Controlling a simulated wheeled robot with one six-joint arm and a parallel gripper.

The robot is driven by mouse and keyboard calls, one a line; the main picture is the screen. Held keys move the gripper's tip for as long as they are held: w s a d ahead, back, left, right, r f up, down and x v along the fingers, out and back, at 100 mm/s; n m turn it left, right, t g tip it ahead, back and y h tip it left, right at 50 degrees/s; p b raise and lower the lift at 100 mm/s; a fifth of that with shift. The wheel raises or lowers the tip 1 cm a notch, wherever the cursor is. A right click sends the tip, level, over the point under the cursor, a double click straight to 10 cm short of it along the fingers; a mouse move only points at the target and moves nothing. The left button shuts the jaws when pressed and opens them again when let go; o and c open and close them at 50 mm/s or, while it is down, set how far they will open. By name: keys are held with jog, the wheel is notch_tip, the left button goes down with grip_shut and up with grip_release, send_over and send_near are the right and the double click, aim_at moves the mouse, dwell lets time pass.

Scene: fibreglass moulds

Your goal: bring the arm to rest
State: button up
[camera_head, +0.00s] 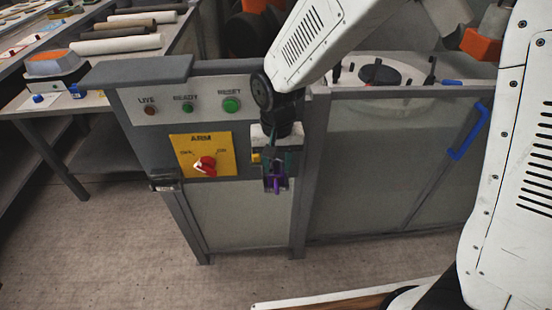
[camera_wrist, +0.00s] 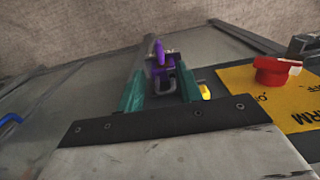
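My gripper (camera_head: 277,160) hangs in front of the grey control cabinet, just right of the yellow ARM switch plate. In the wrist view its two teal fingers (camera_wrist: 160,80) stand apart. A purple lock-like piece (camera_wrist: 158,62) with a grey loop shows at and beyond the fingertips, between them in the picture. I see no finger pressed on it. The purple piece also shows below my gripper in the head view (camera_head: 275,183), near the cabinet front. What it hangs from is partly hidden by my gripper.
The ARM plate (camera_head: 218,140) has a red rotary switch (camera_head: 205,165), close beside my gripper. A fenced cell with a blue handle (camera_head: 468,131) stands to the right. A bench with rolls (camera_head: 115,44) is at the left. The floor (camera_head: 150,250) in front is clear.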

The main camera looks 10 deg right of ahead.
jog(key=s+d+r+t, duration=0.1)
jog(key=s+d+r, duration=1.7)
jog(key=s+d, duration=0.2)
jog(key=shift+s+d+r, duration=0.35)
jog(key=shift+s+d, duration=0.05)
